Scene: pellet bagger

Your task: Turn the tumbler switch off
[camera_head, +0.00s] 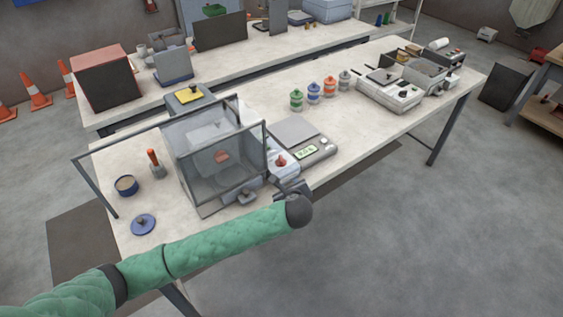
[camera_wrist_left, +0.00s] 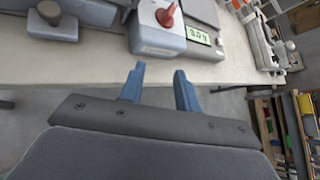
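A red switch handle (camera_head: 281,160) stands on a pale plate on a grey housing at the table's front edge. I take it for the tumbler switch; its handle (camera_wrist_left: 166,14) also shows at the top of the left wrist view. Its on or off position is not clear. My left gripper (camera_head: 292,186) is in front of the housing, just off the table edge. In the left wrist view its two blue fingers (camera_wrist_left: 158,67) are apart with nothing between them. They point towards the housing, below and apart from the red handle. My right gripper is not in view.
A clear-walled guard box (camera_head: 222,160) stands left of the switch. A grey knob (camera_head: 247,195) juts out at its front. A scale with a lit green display (camera_head: 306,151) is close on the right. Coloured jars (camera_head: 313,93) stand behind. Floor in front is clear.

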